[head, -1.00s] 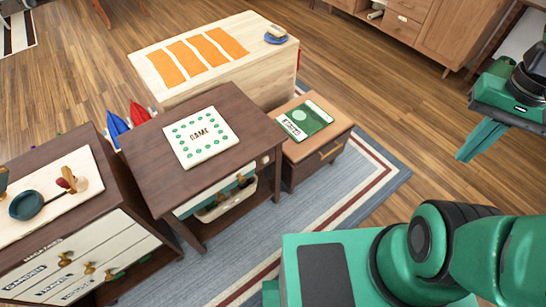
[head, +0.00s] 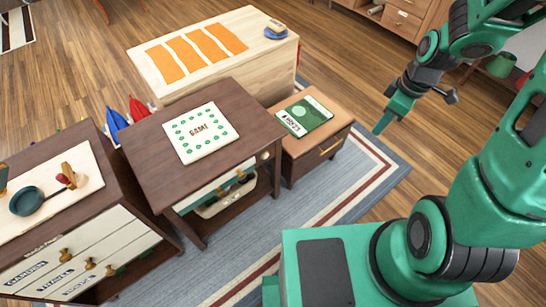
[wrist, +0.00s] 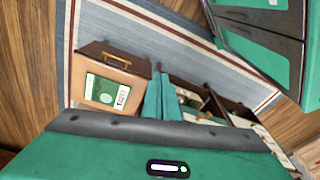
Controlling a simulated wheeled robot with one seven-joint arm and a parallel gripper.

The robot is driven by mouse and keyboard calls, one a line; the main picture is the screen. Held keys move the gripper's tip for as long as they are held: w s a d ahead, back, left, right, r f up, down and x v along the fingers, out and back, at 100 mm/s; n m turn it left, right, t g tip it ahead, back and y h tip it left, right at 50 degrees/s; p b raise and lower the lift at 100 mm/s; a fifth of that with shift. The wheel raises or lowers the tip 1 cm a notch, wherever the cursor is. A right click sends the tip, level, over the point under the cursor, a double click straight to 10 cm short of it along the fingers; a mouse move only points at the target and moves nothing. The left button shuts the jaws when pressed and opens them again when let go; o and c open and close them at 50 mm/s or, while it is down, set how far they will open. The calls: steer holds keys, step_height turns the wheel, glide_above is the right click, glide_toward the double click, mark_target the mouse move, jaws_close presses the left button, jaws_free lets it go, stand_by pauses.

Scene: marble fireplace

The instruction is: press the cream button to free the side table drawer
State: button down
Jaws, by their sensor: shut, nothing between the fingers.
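The small side table (head: 338,128) has a tan top and a dark front with a gold-handled drawer (head: 330,150), which looks shut. It also shows in the wrist view (wrist: 129,66). A small round cream button (head: 264,156) appears on the front right of the dark brown table (head: 150,150), just left of the side table. I cannot make out the button in the wrist view. My gripper (head: 379,128) is shut and empty, in the air to the right of the side table. Its closed fingers show in the wrist view (wrist: 160,98), apart from the table.
A green and white booklet (head: 304,116) lies on the side table. A white game board (head: 201,132) lies on the dark table. A pale wooden chest (head: 270,65) stands behind, and a cabinet with labelled drawers (head: 95,255) at left. The rug (head: 365,180) is clear.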

steer(key=w+a+f+n+y, duration=0.2)
steer(key=a+f+n, duration=0.4)
steer(key=a+f, duration=0.4)
steer(key=w+a+f+n+t+y, duration=0.1)
steer(key=w+a+f+n+y, duration=0.2)
steer(key=a+f+n, duration=0.4)
steer(key=a+f, duration=0.3)
steer(key=a, duration=0.1)
steer(key=shift+w+a+f+n+y, duration=0.2)
steer(key=shift+w+f+n+y, duration=0.05)
steer(key=shift+f+n+y, duration=0.1)
steer(key=shift+f, duration=0.1)
